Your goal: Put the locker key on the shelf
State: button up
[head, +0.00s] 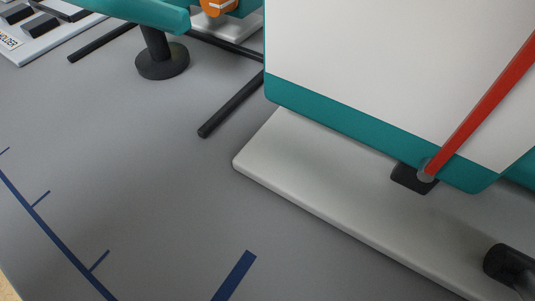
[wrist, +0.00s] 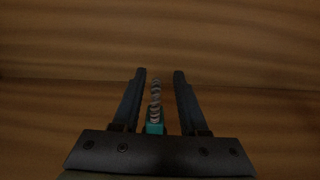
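In the wrist view my gripper (wrist: 159,74) is open, with its two dark fingers apart. A small thin item with a teal base and a banded grey and reddish coil-like length (wrist: 155,102) shows between the fingers, with gaps on both sides. It may be the locker key, but I cannot tell surely. Behind it is a dim brown wood-grain surface (wrist: 60,50) with a horizontal line across it; I cannot tell whether this is the shelf. My gripper and the key do not show in the head view.
In the head view a white and teal body (head: 385,70) with a red bar (head: 480,105) stands over a pale base plate (head: 300,170) at the right. A black-footed teal piece (head: 162,62) stands at the upper left.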

jog(key=shift+r, duration=0.25)
jog(key=p+v, duration=0.3)
jog(key=v, duration=0.9)
jog(key=shift+f, duration=0.1)
